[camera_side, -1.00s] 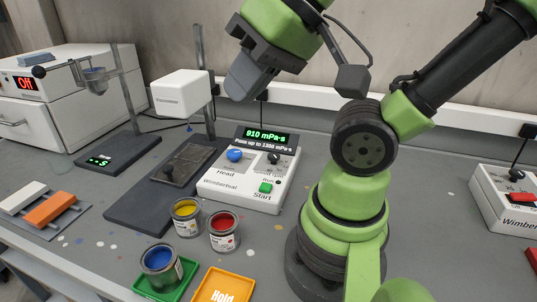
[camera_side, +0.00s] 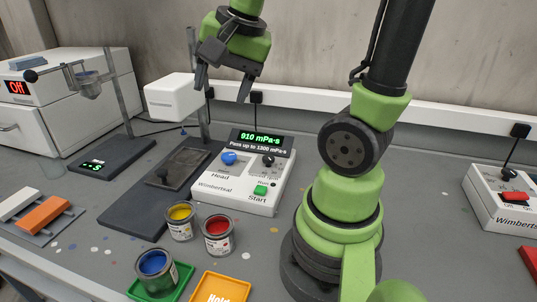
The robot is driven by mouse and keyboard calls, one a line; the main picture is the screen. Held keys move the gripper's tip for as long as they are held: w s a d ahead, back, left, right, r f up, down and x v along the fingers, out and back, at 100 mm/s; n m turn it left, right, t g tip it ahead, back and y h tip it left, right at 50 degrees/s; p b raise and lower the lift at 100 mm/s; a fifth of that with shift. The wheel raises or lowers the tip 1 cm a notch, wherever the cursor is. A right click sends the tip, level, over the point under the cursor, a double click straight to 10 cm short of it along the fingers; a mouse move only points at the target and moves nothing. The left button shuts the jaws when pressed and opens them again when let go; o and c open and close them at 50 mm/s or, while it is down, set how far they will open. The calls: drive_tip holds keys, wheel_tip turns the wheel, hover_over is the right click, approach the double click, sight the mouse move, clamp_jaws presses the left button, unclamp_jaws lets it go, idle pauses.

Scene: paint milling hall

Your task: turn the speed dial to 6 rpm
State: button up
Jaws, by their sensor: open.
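The speed dial (camera_side: 268,160) is a small black knob at the upper right of the white control box (camera_side: 225,193). Its pointer setting is too small to read. The box also bears a blue Head knob (camera_side: 228,158), a green Start button (camera_side: 260,190) and a small Run lamp. The display (camera_side: 261,140) above them reads 910 mPa·s, with "Pass up to 1300 mPa·s" below. My gripper (camera_side: 221,95) is open and empty, fingers pointing down, in the air above and left of the dial and clear of the box.
A white viscometer head (camera_side: 173,97) on a post stands left of the box. Yellow (camera_side: 180,222), red (camera_side: 218,234) and blue (camera_side: 157,271) paint cans stand in front.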

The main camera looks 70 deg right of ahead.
drive_tip(key=d+f+m+g, duration=0.3)
drive_tip(key=d+f+m, duration=0.4)
drive_tip(key=d+m, duration=0.3)
drive_tip(key=m+g, duration=0.1)
drive_tip(key=m, duration=0.4)
approach(268, 157)
wheel_tip(268, 157, down, 9)
drive_tip(key=shift+d, duration=0.1)
drive_tip(key=c, duration=0.9)
